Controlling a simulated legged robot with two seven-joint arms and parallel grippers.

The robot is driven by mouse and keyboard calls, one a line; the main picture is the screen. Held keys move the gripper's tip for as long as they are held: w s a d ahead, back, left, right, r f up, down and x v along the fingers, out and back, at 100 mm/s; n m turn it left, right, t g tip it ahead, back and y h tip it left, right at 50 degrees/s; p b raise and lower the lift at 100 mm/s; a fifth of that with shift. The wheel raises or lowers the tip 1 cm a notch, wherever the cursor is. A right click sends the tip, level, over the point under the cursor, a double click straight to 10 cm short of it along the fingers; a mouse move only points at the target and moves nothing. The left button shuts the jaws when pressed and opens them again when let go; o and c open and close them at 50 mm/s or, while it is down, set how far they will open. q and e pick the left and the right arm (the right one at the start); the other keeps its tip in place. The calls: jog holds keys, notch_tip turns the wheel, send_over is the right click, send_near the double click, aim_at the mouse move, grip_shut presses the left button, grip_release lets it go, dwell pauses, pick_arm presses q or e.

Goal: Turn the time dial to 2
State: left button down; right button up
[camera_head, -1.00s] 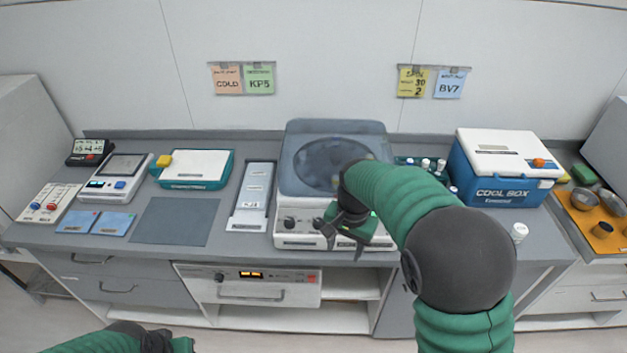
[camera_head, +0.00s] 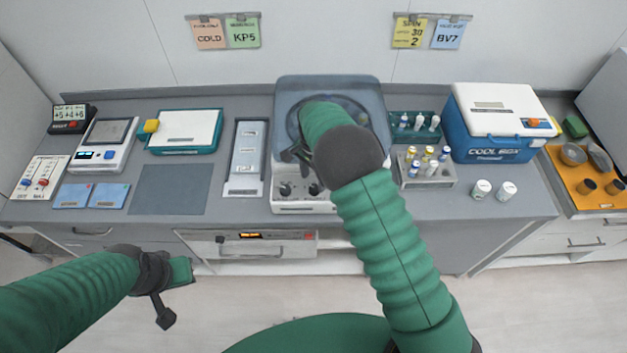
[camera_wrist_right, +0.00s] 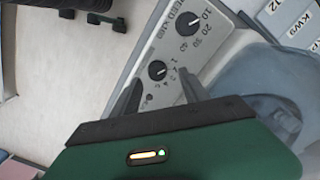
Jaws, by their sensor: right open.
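The centrifuge (camera_head: 365,95) is a white machine with a translucent blue-grey lid and two dark knobs on its front panel. In the right wrist view the time dial (camera_wrist_right: 157,70) is the smaller black knob, with a white pointer mark and small numbers around it. The larger speed dial (camera_wrist_right: 187,22) is beyond it. My right gripper (camera_wrist_right: 160,79) is open, its two fingers apart on either side of the time dial in the picture; contact cannot be told. It also shows over the centrifuge in the head view (camera_head: 293,160). My left gripper (camera_head: 163,305) is low in front of the bench.
A tube rack (camera_head: 428,172) and two white jars (camera_head: 495,189) stand to the right, with a cool box (camera_head: 500,120) behind. Yellow and blue notes (camera_head: 429,33) hang on the wall.

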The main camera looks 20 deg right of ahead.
aim_at(314, 187)
notch_tip(314, 187, down, 3)
jog(key=shift+d+r, duration=0.1)
jog(key=shift+s+f+p, duration=0.15)
jog(key=shift+f+p, duration=0.05)
jog(key=shift+p, duration=0.1)
jog(key=shift+s, duration=0.2)
jog(key=shift+w+f, duration=0.15)
jog(key=c, duration=0.4)
grip_shut()
